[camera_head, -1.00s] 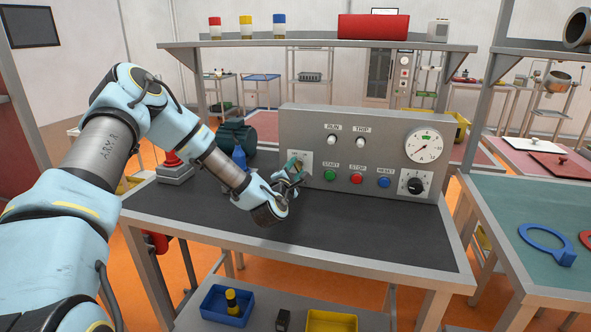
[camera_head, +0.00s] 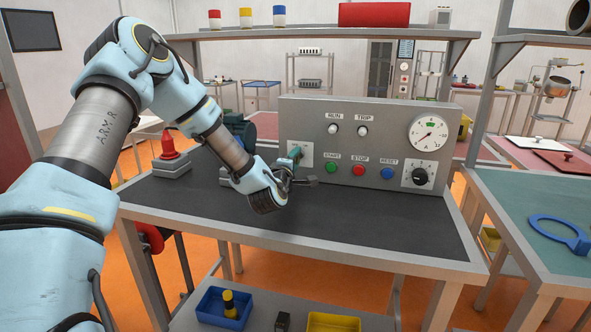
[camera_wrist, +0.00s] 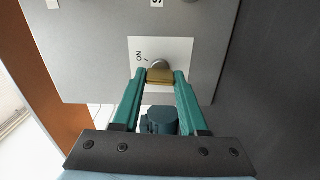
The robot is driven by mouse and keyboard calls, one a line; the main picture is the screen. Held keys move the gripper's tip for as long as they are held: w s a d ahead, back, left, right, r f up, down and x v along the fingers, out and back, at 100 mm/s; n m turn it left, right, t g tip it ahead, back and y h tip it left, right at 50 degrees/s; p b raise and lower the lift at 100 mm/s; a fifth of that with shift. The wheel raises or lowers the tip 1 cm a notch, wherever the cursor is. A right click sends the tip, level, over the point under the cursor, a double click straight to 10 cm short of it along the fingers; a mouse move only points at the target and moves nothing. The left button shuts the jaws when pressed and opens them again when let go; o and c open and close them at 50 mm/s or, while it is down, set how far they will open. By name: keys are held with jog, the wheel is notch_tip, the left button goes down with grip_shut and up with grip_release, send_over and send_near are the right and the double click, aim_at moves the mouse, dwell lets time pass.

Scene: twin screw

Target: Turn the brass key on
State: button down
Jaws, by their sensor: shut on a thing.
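The brass key (camera_wrist: 160,76) stands in a round metal lock (camera_wrist: 159,64) on a white plate (camera_wrist: 176,48) marked "ON". The plate is on the left end of the grey control panel (camera_head: 388,113). My gripper (camera_wrist: 160,78) has its two teal fingers shut on the key's head, one on each side. In the head view my gripper (camera_head: 294,160) is at the panel's lower left, and the key cannot be made out there. A short mark shows by "ON"; the key's exact angle is hard to tell.
A red beacon (camera_head: 168,145) stands left on the bench. The dark benchtop (camera_head: 350,215) is clear in front.

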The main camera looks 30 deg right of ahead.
jog(key=m+b, duration=0.4)
jog(key=m, duration=0.1)
jog(key=shift+b, duration=0.3)
dwell(0.4)
jog(key=shift+c, duration=2.2)
grip_release()
jog(key=shift+s, duration=0.15)
jog(key=b+v, duration=0.2)
jog(key=v, duration=0.8)
jog(key=shift+s+a+b, duration=0.2)
jog(key=shift+a+b, duration=0.05)
jog(key=shift+b, duration=0.15)
